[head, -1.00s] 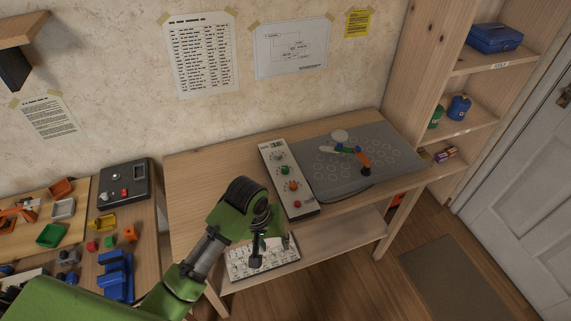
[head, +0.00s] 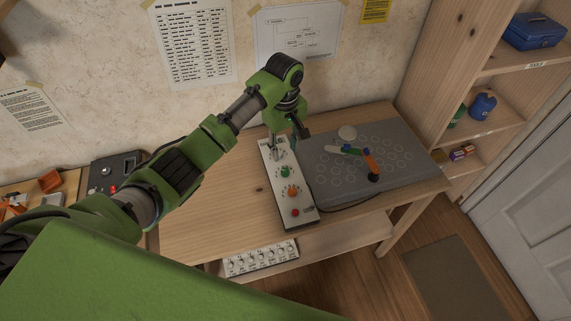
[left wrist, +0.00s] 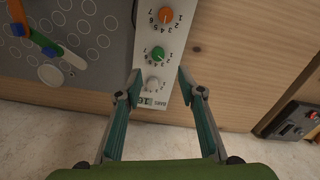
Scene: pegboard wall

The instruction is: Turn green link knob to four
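The green knob (head: 285,172) is on a white control panel (head: 280,203), between a pale knob and an orange knob (head: 292,191). In the left wrist view the green knob (left wrist: 158,53) has printed numbers beside it; its exact setting is unclear. My left gripper (head: 287,143) is over the panel's far end, open and empty. In the left wrist view its fingers (left wrist: 160,77) are apart, on either side of the pale knob (left wrist: 152,84), with the green knob beyond the tips. The green link (head: 353,150) is part of a jointed linkage on the grey board. My right gripper is not in view.
The grey board (head: 405,160) with printed circles lies right of the panel. A red button (head: 295,212) is at the panel's near end. The wall stands close behind the table. Bare wood (head: 225,205) is free left of the panel.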

